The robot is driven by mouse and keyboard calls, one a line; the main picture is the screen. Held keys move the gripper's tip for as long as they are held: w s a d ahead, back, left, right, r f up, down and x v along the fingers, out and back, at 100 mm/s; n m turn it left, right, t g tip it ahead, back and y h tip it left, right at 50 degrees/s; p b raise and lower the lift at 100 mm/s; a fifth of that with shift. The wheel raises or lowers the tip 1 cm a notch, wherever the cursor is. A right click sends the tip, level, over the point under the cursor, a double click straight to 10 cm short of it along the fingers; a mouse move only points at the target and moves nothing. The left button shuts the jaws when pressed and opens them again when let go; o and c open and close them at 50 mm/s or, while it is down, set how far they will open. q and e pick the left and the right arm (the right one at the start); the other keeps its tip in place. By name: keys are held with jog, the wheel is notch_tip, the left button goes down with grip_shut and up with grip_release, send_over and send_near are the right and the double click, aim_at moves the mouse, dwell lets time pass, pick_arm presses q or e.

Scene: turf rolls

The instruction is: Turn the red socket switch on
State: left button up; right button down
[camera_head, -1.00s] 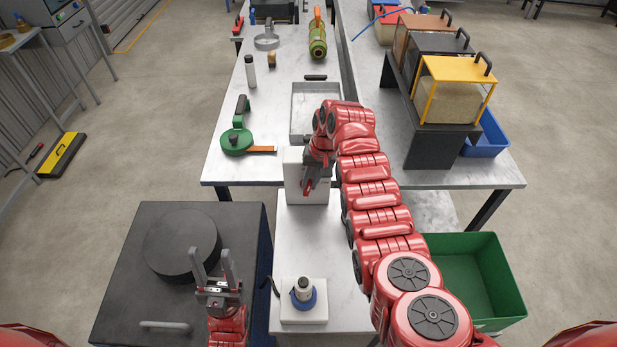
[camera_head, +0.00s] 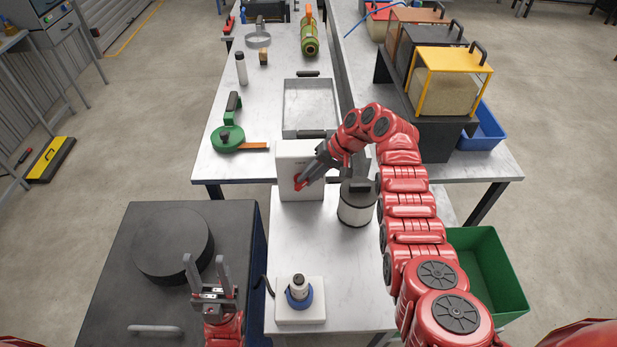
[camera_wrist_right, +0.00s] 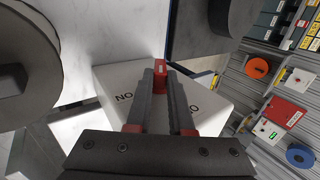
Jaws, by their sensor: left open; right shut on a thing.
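The red switch (camera_head: 297,182) is a small red handle at the front of a white box (camera_head: 292,160) on the near table. My right gripper (camera_head: 303,179) reaches it from the upper right, its fingers slanting down to the left. In the right wrist view the fingers are shut on the red switch (camera_wrist_right: 160,74), over the white box (camera_wrist_right: 215,108) with black letters partly hidden. I cannot read the switch's position. My left gripper (camera_head: 207,270) is open and empty, fingers up, over the dark table at the lower left.
A black-and-white canister (camera_head: 356,207) stands right of the box, close to my right arm. A white block with a blue ring (camera_head: 300,296) is at the near end. A metal tray (camera_head: 310,83) lies behind the box. A green bin (camera_head: 485,270) stands at the right.

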jog(key=c, duration=0.8)
grip_release()
jog(key=shift+d+r, duration=0.25)
jog(key=v, duration=1.6)
jog(key=shift+r, duration=0.35)
